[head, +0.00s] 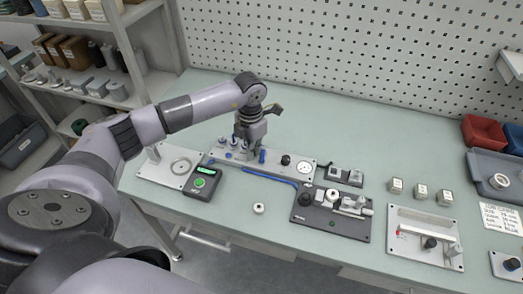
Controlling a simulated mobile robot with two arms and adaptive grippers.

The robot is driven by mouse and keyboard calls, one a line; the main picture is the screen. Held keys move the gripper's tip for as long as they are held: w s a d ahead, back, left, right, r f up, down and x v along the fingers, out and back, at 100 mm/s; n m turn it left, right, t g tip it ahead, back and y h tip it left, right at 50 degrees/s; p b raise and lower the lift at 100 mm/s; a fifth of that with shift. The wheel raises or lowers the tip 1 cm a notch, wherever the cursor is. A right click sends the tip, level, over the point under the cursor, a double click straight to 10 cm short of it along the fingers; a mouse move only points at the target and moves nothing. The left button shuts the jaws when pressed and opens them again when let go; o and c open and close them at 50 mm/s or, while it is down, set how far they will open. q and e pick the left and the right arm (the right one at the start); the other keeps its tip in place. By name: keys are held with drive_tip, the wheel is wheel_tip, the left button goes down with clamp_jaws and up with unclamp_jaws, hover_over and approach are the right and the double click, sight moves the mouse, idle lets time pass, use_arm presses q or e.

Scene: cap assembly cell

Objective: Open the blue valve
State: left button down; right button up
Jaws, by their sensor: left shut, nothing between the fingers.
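A grey panel (307,163) with small fittings lies at the back of the bench. A small upright blue handle (262,156), which looks like the blue valve, stands on it. My left gripper (243,150) points down over the panel, just left of the blue handle. Its fingers are shut with nothing between them. I cannot tell whether they touch any fitting. Small blue-marked fittings (222,141) stand left of the gripper, and the gripper partly hides the panel. My right gripper is not in view.
A blue tube (270,177) runs along the panel's front. A dark box with a green button (200,182) stands front left, and a dark fixture (331,226) front right. A white ring (259,208) lies in front. The bench's back strip by the pegboard (350,60) is clear.

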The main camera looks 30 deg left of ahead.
use_arm(q)
drive_tip(key=shift+r, duration=0.3)
idle(0.4)
drive_tip(key=shift+d, duration=0.1)
